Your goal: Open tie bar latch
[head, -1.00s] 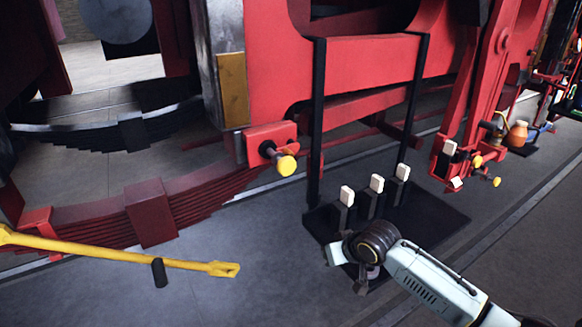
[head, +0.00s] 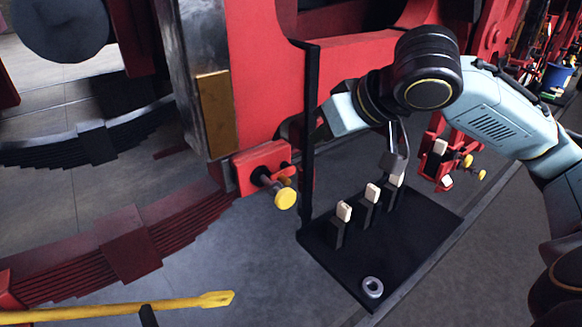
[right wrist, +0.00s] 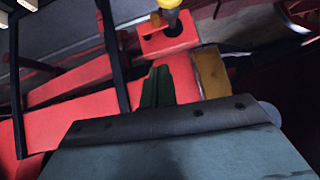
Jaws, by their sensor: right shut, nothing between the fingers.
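The likely tie bar latch is a red block (head: 262,166) with a yellow-knobbed pin (head: 284,198), low on the red frame beside a brass-coloured plate (head: 216,112). In the right wrist view the red block (right wrist: 168,40) and yellow knob (right wrist: 168,4) show at the top. A similar red fitting with yellow knobs (head: 467,160) stands farther right. My right gripper (head: 288,128) is above and right of the block, partly hidden by the black post. Its shut, empty fingers (right wrist: 158,76) point toward the block, apart from it. My left gripper is out of view.
A black upright post (head: 308,140) stands close to my right wrist. A black base plate (head: 420,235) carries several white-tipped pegs and a metal ring (head: 372,287). A yellow bar (head: 120,310) lies across the lower left. A leaf spring (head: 95,265) is at left.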

